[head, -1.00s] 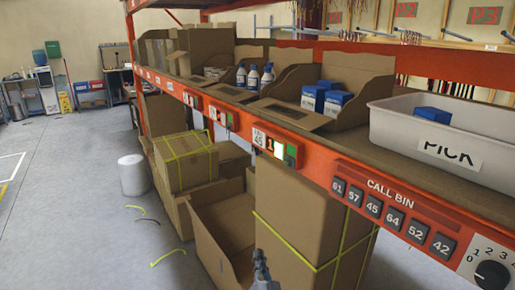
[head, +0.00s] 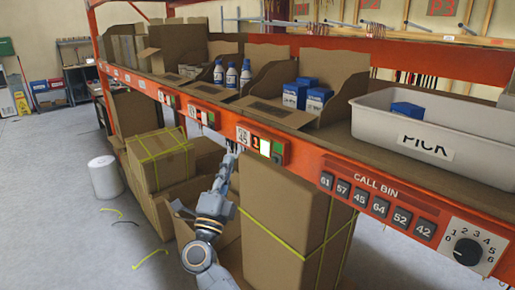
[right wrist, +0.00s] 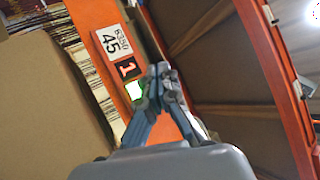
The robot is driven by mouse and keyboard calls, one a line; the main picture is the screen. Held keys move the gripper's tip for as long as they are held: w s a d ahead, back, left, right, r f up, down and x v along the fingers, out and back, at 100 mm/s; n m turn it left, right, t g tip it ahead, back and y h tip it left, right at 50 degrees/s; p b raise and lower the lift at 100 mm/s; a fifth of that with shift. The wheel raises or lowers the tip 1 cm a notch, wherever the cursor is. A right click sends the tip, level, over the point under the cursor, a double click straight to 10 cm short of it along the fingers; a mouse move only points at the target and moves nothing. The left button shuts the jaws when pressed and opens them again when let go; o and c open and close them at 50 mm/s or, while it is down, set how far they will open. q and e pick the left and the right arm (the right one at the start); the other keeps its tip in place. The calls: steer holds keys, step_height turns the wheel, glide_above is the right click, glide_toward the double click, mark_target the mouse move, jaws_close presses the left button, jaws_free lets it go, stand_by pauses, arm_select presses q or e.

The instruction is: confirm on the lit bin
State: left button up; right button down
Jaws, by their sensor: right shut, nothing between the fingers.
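The lit bin's module is a red panel on the orange shelf beam, with a label reading 45 (head: 243,136), a lit digit 1, a bright white button (head: 265,147) and a green part to its right. Above it is an open cardboard bin (head: 322,132) with blue boxes. My right gripper (head: 235,149) is raised just in front of the beam, at the label's lower left. In the right wrist view its fingers (right wrist: 161,72) are closed together and empty. The lit button (right wrist: 135,90) is beside the fingers there, partly hidden; contact cannot be told. My left gripper is not in view.
Similar modules (head: 203,116) sit farther left along the beam. To the right are the CALL BIN buttons (head: 374,206), a rotary dial (head: 468,251) and a white PICK tote (head: 480,117). Strapped cardboard boxes (head: 288,216) stand beneath the shelf. The floor at left is mostly open.

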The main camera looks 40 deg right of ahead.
steer(key=shift+d, duration=0.15)
glide_toward(262, 142)
steer(key=w+d+r, duration=0.1)
steer(key=w+r, duration=0.2)
steer(key=shift+w+d, duration=0.1)
steer(key=shift+d, duration=0.7)
steer(key=shift+d, duration=0.1)
stand_by(0.9)
steer(key=shift+d, duration=0.35)
steer(key=shift+w+d, duration=0.1)
steer(key=shift+d, duration=0.3)
stand_by(0.7)
steer(key=shift+a, duration=0.85)
